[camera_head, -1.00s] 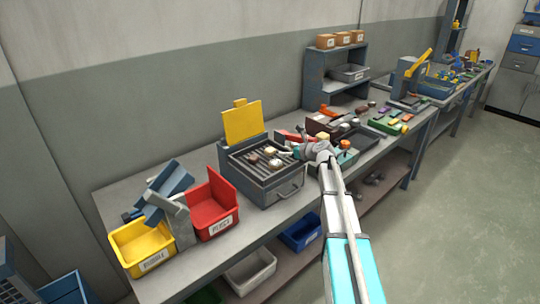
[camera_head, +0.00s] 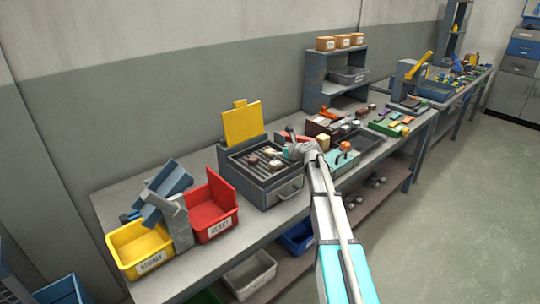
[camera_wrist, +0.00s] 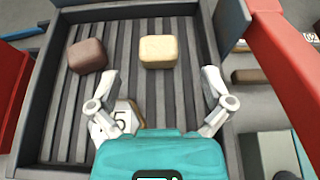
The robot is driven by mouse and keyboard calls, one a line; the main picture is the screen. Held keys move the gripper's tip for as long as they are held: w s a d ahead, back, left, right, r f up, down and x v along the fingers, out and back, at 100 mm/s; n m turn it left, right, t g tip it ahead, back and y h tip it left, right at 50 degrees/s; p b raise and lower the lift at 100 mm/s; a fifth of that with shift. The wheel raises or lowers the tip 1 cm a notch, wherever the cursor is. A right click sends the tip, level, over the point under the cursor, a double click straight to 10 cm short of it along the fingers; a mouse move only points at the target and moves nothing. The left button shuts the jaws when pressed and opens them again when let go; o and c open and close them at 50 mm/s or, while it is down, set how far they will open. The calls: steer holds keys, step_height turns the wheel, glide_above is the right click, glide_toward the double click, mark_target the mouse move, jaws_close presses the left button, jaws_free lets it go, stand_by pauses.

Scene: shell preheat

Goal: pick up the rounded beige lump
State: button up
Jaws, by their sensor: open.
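A rounded pale yellow-beige lump (camera_wrist: 158,51) lies on the dark slatted rack (camera_wrist: 125,40) of an open box in the wrist view. It also shows in the head view (camera_head: 271,153). My gripper (camera_wrist: 158,75) is open and empty above the rack, its fingers spread to either side of the lump's near side. The lump is a little beyond the fingertips and clear of both. A second pale piece (camera_wrist: 128,108) with a dark mark lies lower left, partly hidden by my left finger and the gripper body. In the head view my gripper (camera_head: 291,150) is over the box's right side.
A brown lump (camera_wrist: 87,56) lies on the rack, left of the beige one. The box's raised walls surround the rack, and its yellow lid (camera_head: 243,124) stands open behind. A red bar (camera_wrist: 285,65) runs along the right in the wrist view. Red (camera_head: 214,229) and yellow bins stand left.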

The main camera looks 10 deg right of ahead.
mark_target(270, 150)
steer(key=shift+b+x, duration=0.6)
steer(key=shift+x, duration=1.35)
steer(key=c, duration=1.2)
steer(key=shift+r, duration=0.15)
step_height(270, 150, up, 2)
steer(key=shift+r+p, duration=0.1)
steer(key=shift+p, duration=1.1)
steer(key=s+r+p, duration=0.3)
steer(key=s, duration=0.1)
steer(key=s+r+p, duration=0.4)
steer(key=s, duration=0.1)
steer(key=s+a+r+p, duration=0.1)
steer(key=s+r+p, duration=0.2)
steer(key=s, duration=0.2)
steer(key=shift+r+p, duration=0.25)
steer(key=shift+p, duration=0.1)
